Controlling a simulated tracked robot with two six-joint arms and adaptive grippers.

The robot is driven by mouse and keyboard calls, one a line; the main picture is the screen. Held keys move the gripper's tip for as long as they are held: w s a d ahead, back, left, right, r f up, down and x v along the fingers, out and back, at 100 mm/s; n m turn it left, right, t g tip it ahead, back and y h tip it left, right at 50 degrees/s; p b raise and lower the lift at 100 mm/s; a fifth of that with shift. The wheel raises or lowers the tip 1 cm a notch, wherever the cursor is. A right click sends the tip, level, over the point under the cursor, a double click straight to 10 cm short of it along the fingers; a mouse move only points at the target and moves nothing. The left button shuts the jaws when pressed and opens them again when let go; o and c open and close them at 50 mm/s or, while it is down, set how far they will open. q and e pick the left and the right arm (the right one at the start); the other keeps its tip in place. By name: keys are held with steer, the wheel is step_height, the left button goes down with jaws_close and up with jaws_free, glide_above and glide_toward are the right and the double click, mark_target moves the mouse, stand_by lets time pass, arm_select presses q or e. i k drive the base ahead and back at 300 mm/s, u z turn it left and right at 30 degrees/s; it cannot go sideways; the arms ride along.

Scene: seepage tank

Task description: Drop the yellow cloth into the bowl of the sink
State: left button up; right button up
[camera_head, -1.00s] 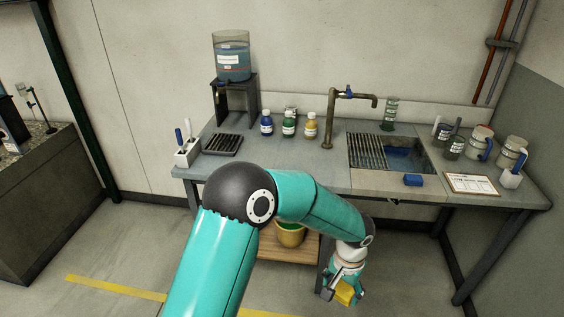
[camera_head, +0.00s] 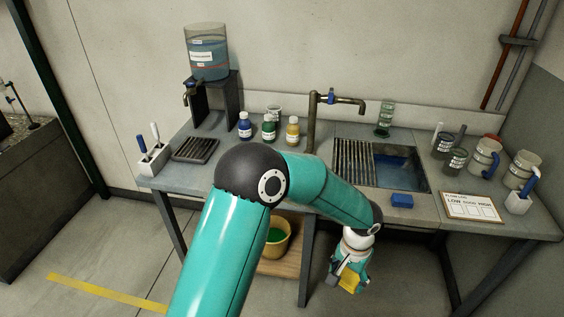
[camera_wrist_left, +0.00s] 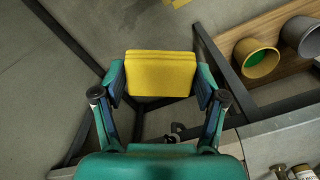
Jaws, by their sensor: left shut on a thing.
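My left gripper (camera_head: 349,277) is shut on the yellow cloth (camera_head: 350,284), in front of the bench and below its top. In the left wrist view the cloth (camera_wrist_left: 160,74) sits folded between the two fingers of the left gripper (camera_wrist_left: 161,82). The sink (camera_head: 395,170) is set in the bench top, up and to the right of the gripper. Its bowl shows blue inside, and a slatted rack (camera_head: 353,161) covers its left part. My right gripper is not in view.
A blue sponge-like block (camera_head: 402,200) lies at the sink's front edge. A tap (camera_head: 313,125) stands behind and left of the sink. A yellow bucket (camera_head: 277,237) is on the low shelf.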

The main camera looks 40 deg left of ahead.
mark_target(389, 186)
steer(key=i, duration=1.8)
steer(key=u, duration=0.1)
